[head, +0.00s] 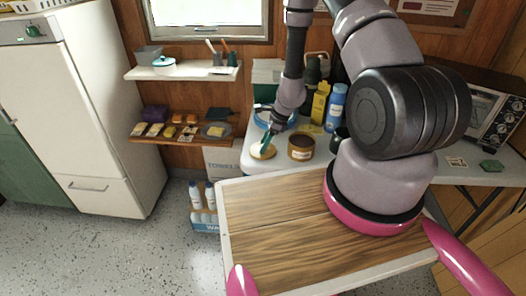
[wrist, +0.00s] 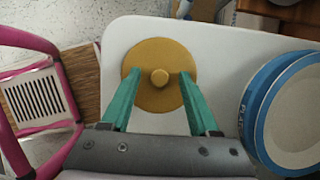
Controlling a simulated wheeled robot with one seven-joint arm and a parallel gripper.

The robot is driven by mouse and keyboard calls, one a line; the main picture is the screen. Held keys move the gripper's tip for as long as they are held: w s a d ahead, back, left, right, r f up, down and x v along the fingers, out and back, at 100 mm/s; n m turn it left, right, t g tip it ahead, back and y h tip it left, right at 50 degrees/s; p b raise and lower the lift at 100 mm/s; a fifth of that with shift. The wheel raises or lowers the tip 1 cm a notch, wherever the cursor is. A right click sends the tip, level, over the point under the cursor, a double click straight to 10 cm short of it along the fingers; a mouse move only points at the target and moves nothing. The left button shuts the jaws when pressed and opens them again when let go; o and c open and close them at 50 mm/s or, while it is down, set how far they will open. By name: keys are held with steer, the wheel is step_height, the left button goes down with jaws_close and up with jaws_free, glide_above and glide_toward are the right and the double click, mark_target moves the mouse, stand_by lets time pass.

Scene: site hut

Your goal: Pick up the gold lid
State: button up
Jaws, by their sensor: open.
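The gold lid (wrist: 160,54) is a flat round disc with a small round knob in its middle. It lies on the white table top (wrist: 118,35). In the head view the lid (head: 259,155) is near the table's left end, partly hidden by my gripper (head: 266,144). In the wrist view my gripper (wrist: 157,85) is open, its two teal fingers reaching over the lid with the knob between them. A gap shows between the knob and each finger. I cannot tell whether the fingertips touch the lid.
A blue-rimmed round object (wrist: 259,115) is close to my gripper. A yellow bottle (head: 319,106) and a blue bottle (head: 336,108) stand behind. Wall shelves (head: 183,74) hang to the left.

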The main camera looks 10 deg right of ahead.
jaws_close()
steer(key=shift+r, duration=0.1)
